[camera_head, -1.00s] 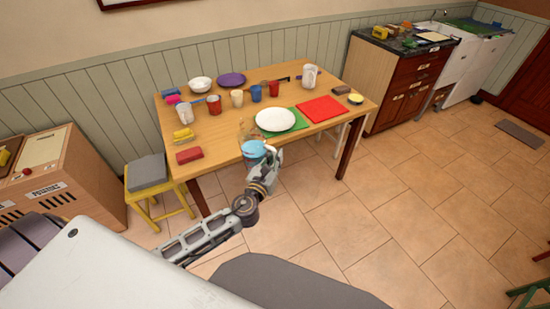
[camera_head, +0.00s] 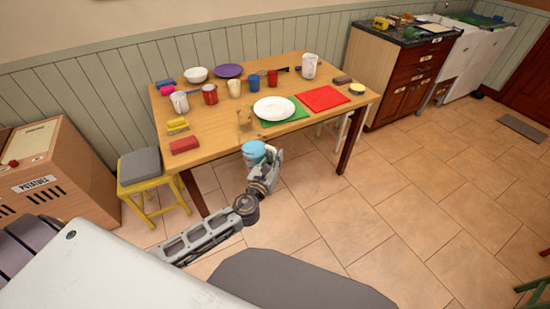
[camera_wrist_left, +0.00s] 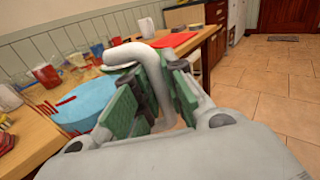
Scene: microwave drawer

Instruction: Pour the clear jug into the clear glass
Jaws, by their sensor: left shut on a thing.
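The clear jug (camera_head: 254,153) holds light blue liquid and is at the table's front edge, in front of the white plate. In the left wrist view its blue liquid (camera_wrist_left: 84,103) shows, with red marks on its near-invisible wall. My left gripper (camera_head: 272,155) is shut on the jug's pale curved handle (camera_wrist_left: 150,68), between the green finger pads (camera_wrist_left: 145,100). A faint clear glass (camera_head: 244,122) stands on the table just behind the jug, left of the plate. Its outline is hard to make out. My right gripper is not in view.
The wooden table (camera_head: 215,148) bears a white plate (camera_head: 273,108) on a green board, a red board (camera_head: 323,98), several cups, bowls and a red block (camera_head: 184,145). A yellow stool (camera_head: 145,180) stands at left.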

